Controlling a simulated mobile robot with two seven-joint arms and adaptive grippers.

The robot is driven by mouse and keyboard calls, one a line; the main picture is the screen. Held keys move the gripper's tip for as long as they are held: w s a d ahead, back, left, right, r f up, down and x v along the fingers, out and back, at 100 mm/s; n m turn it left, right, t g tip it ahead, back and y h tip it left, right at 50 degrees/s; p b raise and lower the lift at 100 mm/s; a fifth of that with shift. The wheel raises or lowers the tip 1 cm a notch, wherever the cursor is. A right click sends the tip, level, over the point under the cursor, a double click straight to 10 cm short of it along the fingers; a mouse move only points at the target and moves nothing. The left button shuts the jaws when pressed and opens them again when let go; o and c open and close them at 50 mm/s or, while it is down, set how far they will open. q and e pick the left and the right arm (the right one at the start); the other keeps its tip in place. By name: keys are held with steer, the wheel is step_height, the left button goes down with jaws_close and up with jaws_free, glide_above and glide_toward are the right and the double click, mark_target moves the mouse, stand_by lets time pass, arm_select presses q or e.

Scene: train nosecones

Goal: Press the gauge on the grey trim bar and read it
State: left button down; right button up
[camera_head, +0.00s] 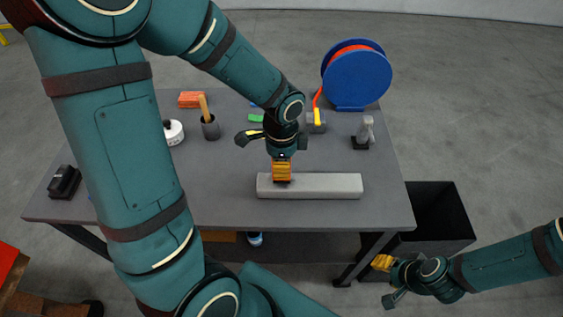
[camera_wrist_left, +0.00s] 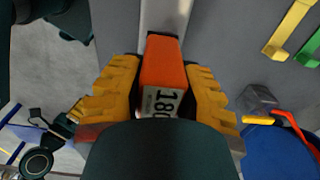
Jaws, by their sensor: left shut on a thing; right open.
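The grey trim bar (camera_head: 325,186) lies flat along the front half of the table and also shows in the left wrist view (camera_wrist_left: 166,14). My left gripper (camera_head: 282,175) is above the bar's left part, pointing down. Its yellow fingers are shut on the orange gauge (camera_wrist_left: 165,68), which has a dark tip and a white label reading "180", partly hidden. The tip is over the bar; I cannot tell whether it touches. My right gripper (camera_head: 382,263) is open and empty, off the table's front right corner.
A blue reel (camera_head: 357,78) with a red hose stands at the back right. A grey fitting (camera_head: 365,130), a dark cup (camera_head: 210,128), a white roll (camera_head: 174,132) and an orange block (camera_head: 191,99) are on the table (camera_head: 385,205). A black bin (camera_head: 440,215) stands at right.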

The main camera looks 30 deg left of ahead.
arm_select(q)
steer(key=shift+r+p, duration=2)
steer(key=shift+r, duration=0.6)
